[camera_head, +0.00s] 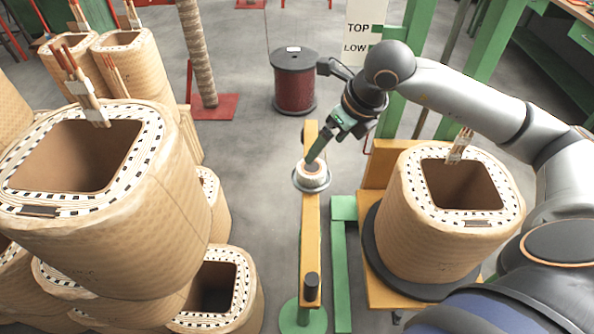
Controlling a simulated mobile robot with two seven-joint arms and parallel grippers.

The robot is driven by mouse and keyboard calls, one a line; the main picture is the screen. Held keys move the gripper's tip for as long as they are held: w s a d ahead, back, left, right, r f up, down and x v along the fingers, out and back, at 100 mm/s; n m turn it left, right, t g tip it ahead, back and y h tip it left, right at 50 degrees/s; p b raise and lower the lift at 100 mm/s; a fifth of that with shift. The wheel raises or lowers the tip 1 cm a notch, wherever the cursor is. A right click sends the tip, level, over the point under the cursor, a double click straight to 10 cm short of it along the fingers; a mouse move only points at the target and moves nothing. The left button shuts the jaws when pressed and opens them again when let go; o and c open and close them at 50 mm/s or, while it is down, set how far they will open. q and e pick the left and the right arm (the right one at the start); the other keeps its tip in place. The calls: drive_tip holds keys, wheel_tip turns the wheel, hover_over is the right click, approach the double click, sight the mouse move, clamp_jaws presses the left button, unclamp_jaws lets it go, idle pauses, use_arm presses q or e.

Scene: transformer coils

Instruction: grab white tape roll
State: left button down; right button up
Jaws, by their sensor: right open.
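The gripper is open. The second finger is partly hidden. My left gripper is not in view.
A large tan coil (425,235) stands on a dark round base at the right, close under my right arm. Stacked tan coils (130,255) fill the left side. A dark red wire spool (294,85) stands on the floor behind. Grey floor (255,180) lies open left of the beam.

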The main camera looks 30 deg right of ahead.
hover_over(312, 168)
drive_tip(key=s, duration=0.2)
drive_tip(key=shift+h, duration=0.3)
drive_tip(key=f, duration=0.6)
drive_tip(key=shift+d+f+p, duration=0.1)
drive_tip(key=shift+d+p, duration=0.15)
drive_tip(key=shift+p, duration=0.1)
drive_tip(key=p+x, duration=0.1)
drive_tip(key=x, duration=0.4)
drive_tip(key=shift+f, duration=0.2)
drive_tip(key=c, duration=1.2)
